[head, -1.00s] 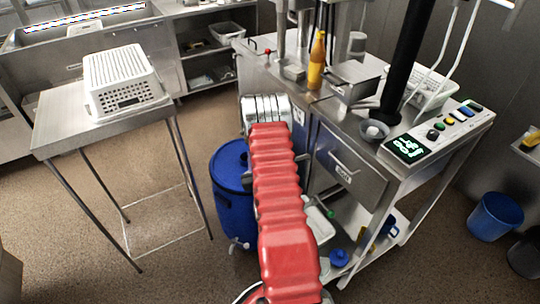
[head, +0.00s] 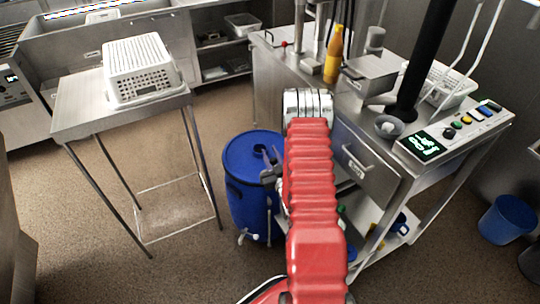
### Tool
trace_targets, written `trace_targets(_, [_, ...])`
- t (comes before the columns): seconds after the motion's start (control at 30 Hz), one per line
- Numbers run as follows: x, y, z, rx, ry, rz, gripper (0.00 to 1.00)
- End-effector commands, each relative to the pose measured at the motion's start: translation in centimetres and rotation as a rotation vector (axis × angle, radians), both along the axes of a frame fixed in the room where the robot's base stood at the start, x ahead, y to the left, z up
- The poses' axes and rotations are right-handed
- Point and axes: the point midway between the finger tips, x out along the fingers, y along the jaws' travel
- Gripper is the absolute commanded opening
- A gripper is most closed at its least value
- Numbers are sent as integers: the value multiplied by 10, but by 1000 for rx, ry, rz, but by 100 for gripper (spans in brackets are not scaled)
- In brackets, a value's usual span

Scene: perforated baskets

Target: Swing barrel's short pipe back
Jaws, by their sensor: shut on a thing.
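The blue barrel (head: 240,192) stands on the floor between the two steel tables, with a dark opening in its lid. A small pale tap (head: 243,238) and a thin upright pipe (head: 269,214) show low on its front. My gripper (head: 270,160) is a grey shape at the barrel's right upper edge, partly hidden by my red arm. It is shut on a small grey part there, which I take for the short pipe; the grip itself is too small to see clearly.
A white perforated basket (head: 138,68) sits upside down on the left table (head: 85,112). The right workbench (head: 290,62) carries an orange bottle (head: 333,55), a steel box and a control panel (head: 450,134). A blue bin (head: 503,220) stands at far right. Floor left of the barrel is clear.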

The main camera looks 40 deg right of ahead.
Motion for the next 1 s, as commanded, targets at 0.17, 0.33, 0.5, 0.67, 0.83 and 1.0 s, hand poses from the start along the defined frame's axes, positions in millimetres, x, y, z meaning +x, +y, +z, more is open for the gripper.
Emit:
trace_targets(0.17, [-2,2,-2,4,4,1,31])
trace_targets(0.33, [-1,2,-1,3,3,0,43])
trace_targets(0.5, [-1,1,-1,2,3,0,43])
trace_targets(0.67, [-3,2,-1,2,3,0,43])
trace_targets(0.83, [-15,7,-2,4,4,0,43])
trace_targets(1.0, [-40,16,-2,4,5,-2,43])
